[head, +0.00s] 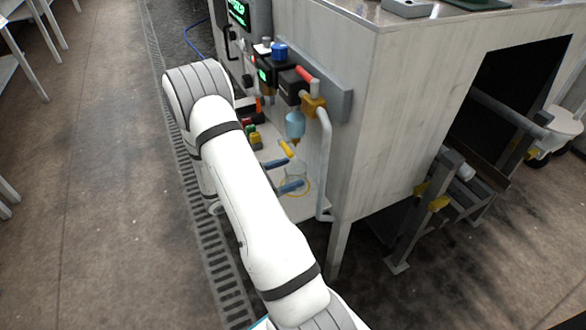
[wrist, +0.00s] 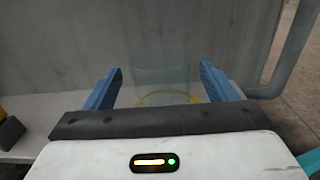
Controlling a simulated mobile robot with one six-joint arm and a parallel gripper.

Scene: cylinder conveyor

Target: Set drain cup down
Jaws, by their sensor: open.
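The drain cup (head: 296,170) is clear and faint, and stands upright on the pale shelf beneath the blue-bodied valve fitting. In the wrist view the cup (wrist: 161,78) is between the two blue fingers, with a small gap on each side. A yellow ring (wrist: 150,99) shows around its base on the shelf; the ring also shows in the head view (head: 283,192). My gripper (wrist: 161,68) is open around the cup, and its blue fingers show in the head view (head: 296,171) too. The cup's contents cannot be made out.
The shelf (head: 312,208) is backed by a grey panel. A grey pipe (head: 325,160) runs down just right of the cup. Above hang the light-blue bowl (head: 295,124) and a yellow fitting (head: 314,105). Yellow, green and red parts (head: 254,137) lie left. Floor with a drain grate (head: 205,262) is clear.

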